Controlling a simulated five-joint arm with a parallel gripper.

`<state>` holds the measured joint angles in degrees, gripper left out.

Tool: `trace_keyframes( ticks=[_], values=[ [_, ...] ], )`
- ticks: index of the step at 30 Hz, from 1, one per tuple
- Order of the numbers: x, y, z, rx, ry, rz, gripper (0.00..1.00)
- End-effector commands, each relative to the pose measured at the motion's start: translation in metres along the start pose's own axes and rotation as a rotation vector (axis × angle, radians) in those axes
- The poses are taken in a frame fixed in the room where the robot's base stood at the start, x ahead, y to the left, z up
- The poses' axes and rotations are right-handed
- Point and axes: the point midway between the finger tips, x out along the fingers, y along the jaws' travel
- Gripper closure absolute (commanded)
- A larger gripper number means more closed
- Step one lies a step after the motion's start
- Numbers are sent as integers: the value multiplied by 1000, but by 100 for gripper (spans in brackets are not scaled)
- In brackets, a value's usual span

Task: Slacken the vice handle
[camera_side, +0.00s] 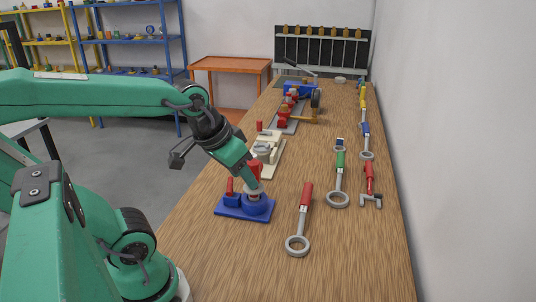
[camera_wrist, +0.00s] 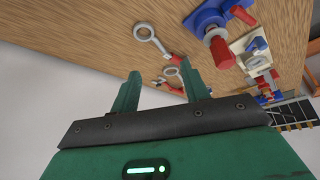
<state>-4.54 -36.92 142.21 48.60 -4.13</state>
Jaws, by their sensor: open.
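A blue-based fixture (camera_side: 243,207) sits near the front of the bench, with a thick red upright piece (camera_side: 255,169) and a smaller red handle (camera_side: 230,186). In the wrist view its blue base (camera_wrist: 207,15) and red upright piece (camera_wrist: 221,50) show at the upper right. My gripper (camera_side: 247,162) overlaps the red piece in the side view. In the wrist view my gripper (camera_wrist: 160,68) is open, nothing is between its fingers, and the red piece lies right of them. A blue body with a grey bar (camera_side: 300,88) stands far back. I cannot tell which is the vice.
A red-handled ring wrench (camera_side: 299,240) lies right of the fixture. A green-handled ring tool (camera_side: 339,180) and a red-handled tool (camera_side: 370,185) lie further right. A cream-based fixture (camera_side: 268,150) stands behind. The front of the wooden bench (camera_side: 340,260) is clear.

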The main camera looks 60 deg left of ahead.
Motion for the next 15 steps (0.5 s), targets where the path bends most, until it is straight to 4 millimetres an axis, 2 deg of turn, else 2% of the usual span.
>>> trace_keyframes(
  ticks=[4, 11, 15],
  values=[
    [-14, 12, 9, 98, 26, 27, 54],
    [-20, 17, 14, 146, 35, 38, 54],
    [-19, 17, 13, 147, 33, 37, 31]
  ],
)
